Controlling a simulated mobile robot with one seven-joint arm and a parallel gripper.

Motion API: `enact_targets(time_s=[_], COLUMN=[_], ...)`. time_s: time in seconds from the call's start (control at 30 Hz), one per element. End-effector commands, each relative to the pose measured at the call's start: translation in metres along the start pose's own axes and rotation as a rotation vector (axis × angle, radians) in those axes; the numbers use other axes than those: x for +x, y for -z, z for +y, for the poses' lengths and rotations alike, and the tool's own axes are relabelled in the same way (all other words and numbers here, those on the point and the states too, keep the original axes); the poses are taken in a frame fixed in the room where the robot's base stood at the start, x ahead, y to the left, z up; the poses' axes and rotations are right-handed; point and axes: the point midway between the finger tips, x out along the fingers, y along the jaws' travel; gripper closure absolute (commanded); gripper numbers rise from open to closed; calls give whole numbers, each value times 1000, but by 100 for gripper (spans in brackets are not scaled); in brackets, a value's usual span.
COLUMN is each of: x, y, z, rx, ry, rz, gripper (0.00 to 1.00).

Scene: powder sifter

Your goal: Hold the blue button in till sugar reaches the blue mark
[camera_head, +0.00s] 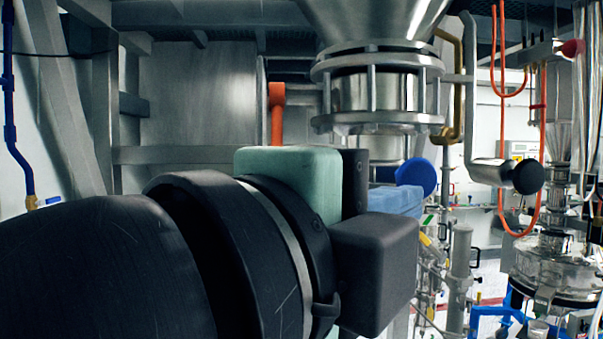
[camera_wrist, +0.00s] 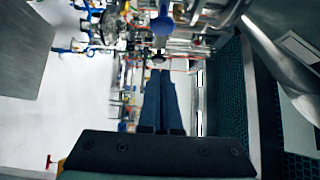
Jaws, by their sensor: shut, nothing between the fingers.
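A round blue button (camera_head: 416,176) shows in the head view, just above the far end of my gripper's blue fingers (camera_head: 398,200). In the wrist view a blue knob-like part (camera_wrist: 165,22), probably the same button, stands beyond the fingertips, with a visible gap in the picture. My gripper (camera_wrist: 161,72) is shut and empty, its two blue fingers side by side. In the head view its dark body and my arm hide much of the lower middle. I cannot make out any sugar or a blue mark.
A steel hopper (camera_head: 375,18) with a ringed cylinder (camera_head: 368,90) hangs above the button. A pipe with a black round end (camera_head: 528,177) juts out at right. Orange hoses (camera_head: 541,150) and glass-like equipment (camera_head: 556,265) crowd the right. A metal panel (camera_head: 197,95) stands at left.

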Motion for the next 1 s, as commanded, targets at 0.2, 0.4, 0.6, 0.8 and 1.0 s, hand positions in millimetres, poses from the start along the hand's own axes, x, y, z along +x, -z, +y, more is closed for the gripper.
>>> enact_targets(time_s=[0.2,0.4,0.6,0.8,1.0], x=[7,39,83,114,126], y=[0,1,1,-12,-26], z=[0,-1,-2,-2,-1], rx=[-3,-6,-4,-6,-4], ry=[-1,-2,-2,-2,0], rz=[3,4,4,0,0], gripper=[100,100,100,100,100])
